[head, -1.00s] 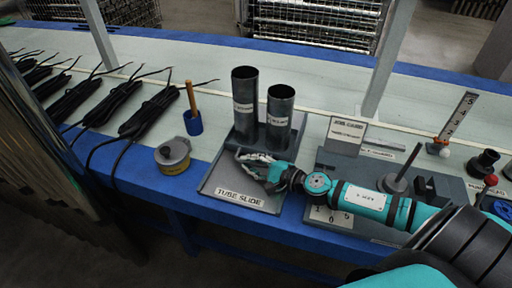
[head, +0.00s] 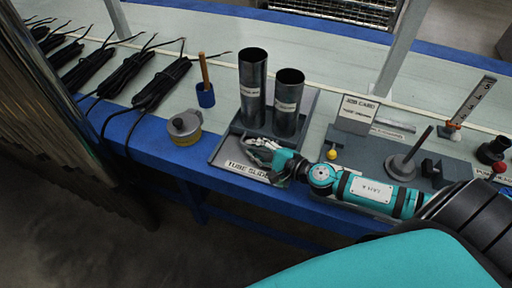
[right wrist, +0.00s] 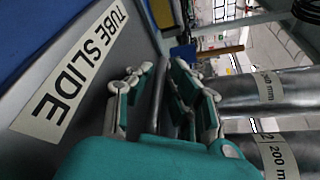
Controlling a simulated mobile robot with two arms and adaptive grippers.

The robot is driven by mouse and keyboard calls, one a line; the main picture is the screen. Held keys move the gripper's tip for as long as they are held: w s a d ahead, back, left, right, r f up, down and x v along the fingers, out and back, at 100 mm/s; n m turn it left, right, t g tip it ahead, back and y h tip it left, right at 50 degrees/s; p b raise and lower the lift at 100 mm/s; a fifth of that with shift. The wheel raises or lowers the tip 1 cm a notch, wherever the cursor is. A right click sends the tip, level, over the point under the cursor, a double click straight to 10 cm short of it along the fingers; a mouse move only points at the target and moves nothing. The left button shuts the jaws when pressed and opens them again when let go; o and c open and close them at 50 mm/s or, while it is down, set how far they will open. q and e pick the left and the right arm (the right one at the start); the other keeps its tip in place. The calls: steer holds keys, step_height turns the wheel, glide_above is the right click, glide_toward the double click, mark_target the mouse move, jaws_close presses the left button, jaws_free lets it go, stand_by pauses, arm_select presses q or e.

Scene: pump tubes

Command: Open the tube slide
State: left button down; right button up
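The tube slide (head: 222,158) is a grey tray with a "TUBE SLIDE" label on its front. Two dark metal tubes stand upright at its back, a taller one (head: 252,90) and a shorter one (head: 288,105). My right gripper (head: 254,148) is low over the tray, in front of the tubes. In the right wrist view its fingers (right wrist: 158,92) are apart, with a thin grey bar (right wrist: 160,80) between them. I cannot tell whether they touch it. The label (right wrist: 70,75) and the tubes' lower parts (right wrist: 265,92) flank the fingers. My left gripper is not in view.
A grey-and-yellow canister (head: 185,128) and a blue holder (head: 205,95) stand left of the slide. Black cable bundles (head: 160,83) lie further left. A job card (head: 357,112), a yellow knob (head: 332,154) and a disc with a post (head: 402,166) are right.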

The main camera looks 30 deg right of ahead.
steer(key=shift+s, duration=0.1)
steer(key=shift+s+d, duration=0.15)
steer(key=shift+s, duration=0.15)
steer(key=v, duration=1.1)
steer(key=shift+s+r, duration=0.1)
steer(key=shift+r, duration=0.05)
